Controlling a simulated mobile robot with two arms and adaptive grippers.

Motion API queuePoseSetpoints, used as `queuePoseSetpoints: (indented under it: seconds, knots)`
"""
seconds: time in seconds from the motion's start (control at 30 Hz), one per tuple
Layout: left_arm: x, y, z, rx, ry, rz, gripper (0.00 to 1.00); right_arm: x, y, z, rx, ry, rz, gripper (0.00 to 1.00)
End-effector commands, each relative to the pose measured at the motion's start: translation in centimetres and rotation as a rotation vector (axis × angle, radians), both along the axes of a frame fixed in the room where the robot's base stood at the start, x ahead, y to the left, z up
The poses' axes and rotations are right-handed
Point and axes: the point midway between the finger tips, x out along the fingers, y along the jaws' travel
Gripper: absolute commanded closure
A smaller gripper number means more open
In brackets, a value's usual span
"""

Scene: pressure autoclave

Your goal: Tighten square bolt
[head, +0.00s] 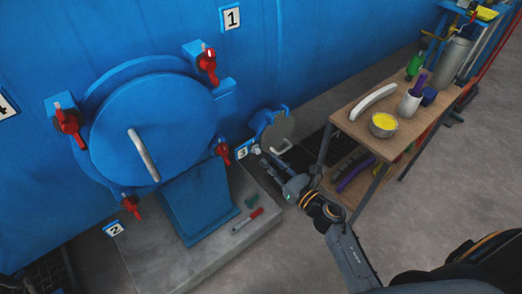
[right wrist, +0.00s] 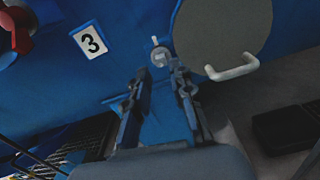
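The square bolt (right wrist: 160,55) is a small light-grey piece on the blue mount beside a small round grey hatch (right wrist: 222,35) with a white handle. In the head view the bolt (head: 256,150) shows just beyond my right fingertips. My right gripper (head: 268,161) reaches in from the lower right. In the right wrist view the right gripper (right wrist: 158,75) has its two fingers apart with nothing held between them. The bolt appears just past the tips, between their lines; whether it touches a finger I cannot tell. My left gripper is not in view.
A large blue door (head: 155,125) with red clamps (head: 68,121) is at left. Label 3 (right wrist: 90,42) is nearby.

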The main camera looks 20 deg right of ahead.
Motion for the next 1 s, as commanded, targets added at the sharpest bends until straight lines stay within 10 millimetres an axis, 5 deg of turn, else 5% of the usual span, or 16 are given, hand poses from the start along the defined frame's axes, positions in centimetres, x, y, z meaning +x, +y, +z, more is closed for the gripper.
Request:
queuePoseSetpoints:
  seconds: [0.3, 0.67, 0.8, 1.0]
  knots:
    - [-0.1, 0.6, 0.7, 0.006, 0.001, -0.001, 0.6, 4.3, 1.5, 0.0, 0.002, 0.001, -0.001, 0.77]
    - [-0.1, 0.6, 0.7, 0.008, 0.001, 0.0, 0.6, 4.8, 1.7, -0.1, 0.001, 0.001, -0.001, 0.77]
    - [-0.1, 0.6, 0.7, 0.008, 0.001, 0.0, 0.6, 4.8, 1.7, -0.1, 0.002, 0.002, -0.001, 1.0]
    - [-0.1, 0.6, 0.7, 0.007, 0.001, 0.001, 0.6, 4.7, 1.7, -0.1, 0.002, 0.002, -0.001, 1.0]
